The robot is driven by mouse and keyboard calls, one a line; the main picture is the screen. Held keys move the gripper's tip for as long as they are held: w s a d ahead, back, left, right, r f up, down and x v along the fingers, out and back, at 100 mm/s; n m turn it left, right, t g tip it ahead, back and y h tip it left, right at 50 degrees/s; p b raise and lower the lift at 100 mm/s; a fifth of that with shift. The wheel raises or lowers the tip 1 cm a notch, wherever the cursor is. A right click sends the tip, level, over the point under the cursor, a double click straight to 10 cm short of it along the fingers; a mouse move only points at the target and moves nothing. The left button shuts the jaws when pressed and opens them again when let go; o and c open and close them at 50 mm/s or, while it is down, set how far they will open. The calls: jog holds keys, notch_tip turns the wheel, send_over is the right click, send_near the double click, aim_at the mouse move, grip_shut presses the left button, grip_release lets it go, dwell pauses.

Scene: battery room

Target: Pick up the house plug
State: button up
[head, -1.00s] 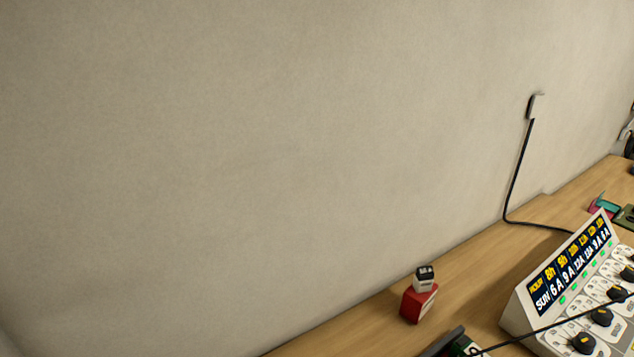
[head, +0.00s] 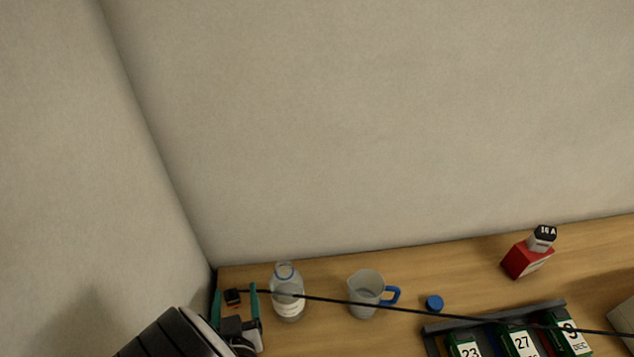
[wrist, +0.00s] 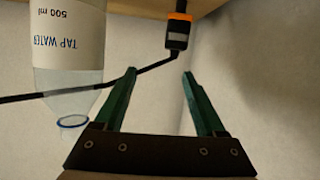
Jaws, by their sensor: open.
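A small black block with an orange band and a pale grey face, on the end of a black cable, looks like the house plug (head: 232,297). It is at the table's left end, by the corner. In the wrist view the plug (wrist: 177,33) is beyond the fingertips, a little right of the middle between them. My gripper (head: 235,289) is open, its two green fingers on either side of the plug in the head view. In the wrist view my gripper (wrist: 159,73) is empty, and the cable passes close to the left fingertip.
A clear water bottle (head: 288,293) stands close right of my gripper; its label shows in the wrist view (wrist: 68,35). Further right are a mug (head: 366,292), a blue cap (head: 434,303), a red block (head: 525,260) and a dark tray (head: 432,336).

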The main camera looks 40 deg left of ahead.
aim_at(233, 301)
jog(key=shift+g, duration=0.6)
jog(key=s+f, duration=0.1)
jog(key=f, duration=0.1)
jog(key=s+d+f, duration=0.1)
jog(key=shift+s+f, duration=0.2)
jog(key=shift+f, duration=0.15)
jog(key=x, duration=0.6)
jog(key=shift+w+a, duration=0.15)
jog(key=shift+a, duration=0.15)
grip_shut()
